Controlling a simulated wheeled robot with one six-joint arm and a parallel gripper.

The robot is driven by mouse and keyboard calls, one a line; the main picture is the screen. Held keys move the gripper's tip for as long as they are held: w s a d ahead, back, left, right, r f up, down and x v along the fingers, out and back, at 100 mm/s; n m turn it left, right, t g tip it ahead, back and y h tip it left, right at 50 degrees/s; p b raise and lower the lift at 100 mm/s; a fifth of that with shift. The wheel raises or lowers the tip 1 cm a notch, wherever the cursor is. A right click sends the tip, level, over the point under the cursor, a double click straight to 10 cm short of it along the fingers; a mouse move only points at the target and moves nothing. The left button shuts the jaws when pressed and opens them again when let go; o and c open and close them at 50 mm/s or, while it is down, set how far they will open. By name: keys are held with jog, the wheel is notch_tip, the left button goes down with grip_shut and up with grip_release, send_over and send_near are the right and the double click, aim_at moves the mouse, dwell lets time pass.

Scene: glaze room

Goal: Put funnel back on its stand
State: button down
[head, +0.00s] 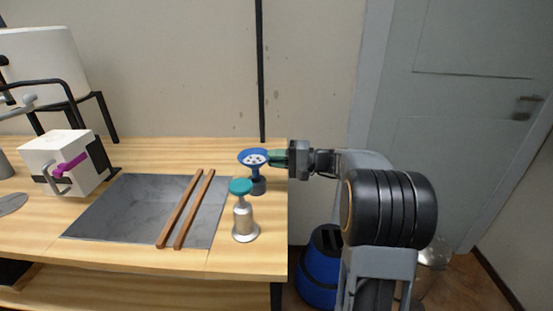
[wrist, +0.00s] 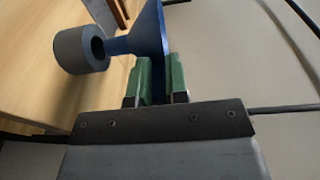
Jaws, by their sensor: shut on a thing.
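The blue funnel (head: 247,153) is at the table's right end in the head view, its wide mouth facing up and pale dots showing inside. Its stand (head: 258,187), a short dark grey cylinder, is directly below it on the table. My gripper (head: 280,157) comes in from the right, its green fingers shut on the funnel's side. In the wrist view my gripper (wrist: 158,75) holds the funnel (wrist: 149,33), with the narrow spout pointing at the hole of the stand (wrist: 75,52). The spout's tip is at the hole's edge; I cannot tell whether it is inside.
A metal bottle with a teal top (head: 243,222) stands just in front of the stand. Two wooden strips (head: 180,220) lie on a grey slab (head: 125,200) to the left. A white box with a purple handle (head: 58,152) is farther left. The table ends just right of the stand.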

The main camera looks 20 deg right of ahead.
jog(key=shift+a+r, duration=0.1)
dwell(0.3)
jog(key=shift+f+b, duration=2.1)
jog(key=shift+f, duration=0.2)
dwell(1.0)
dwell(0.5)
jog(key=c, duration=1.1)
grip_release()
jog(key=shift+o, duration=0.2)
jog(key=p+v, duration=0.2)
jog(key=v, duration=1.2)
jog(key=shift+a+r, duration=0.1)
jog(key=shift+r, duration=0.05)
